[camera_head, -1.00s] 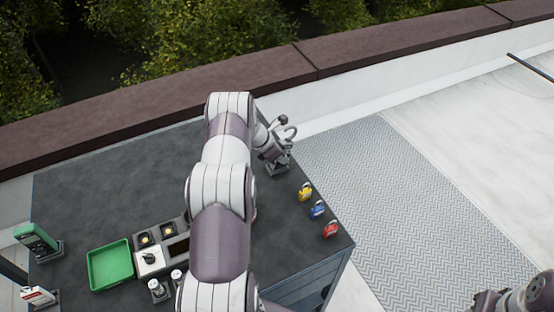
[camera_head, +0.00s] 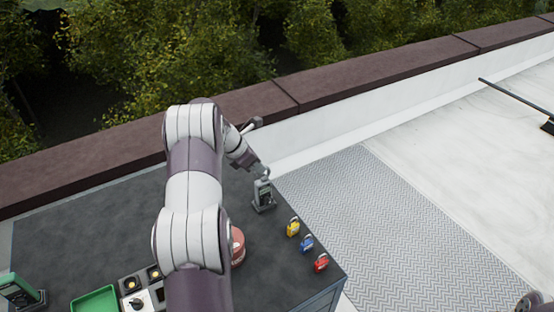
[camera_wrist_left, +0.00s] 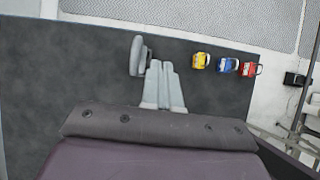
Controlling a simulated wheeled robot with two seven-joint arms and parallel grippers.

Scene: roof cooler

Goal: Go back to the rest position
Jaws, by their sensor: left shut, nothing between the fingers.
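My left arm reaches up over the dark table from the bottom of the head view. My left gripper (camera_head: 264,175) is at its far end, above the table's right part, close to a small grey meter (camera_head: 264,196) in a stand. I cannot tell from the head view whether they touch. In the left wrist view the gripper's fingers (camera_wrist_left: 162,68) are together with nothing between them. A rounded grey piece (camera_wrist_left: 139,55) shows just left of them. At the bottom right corner of the head view only a bit of my right arm shows; its gripper is out of view.
Yellow (camera_head: 293,227), blue (camera_head: 306,243) and red (camera_head: 321,262) padlocks line the table's right side. A red round object (camera_head: 238,246) is partly behind my arm. A green tray (camera_head: 95,300), a control box (camera_head: 133,284) and a green device (camera_head: 20,292) are lower left.

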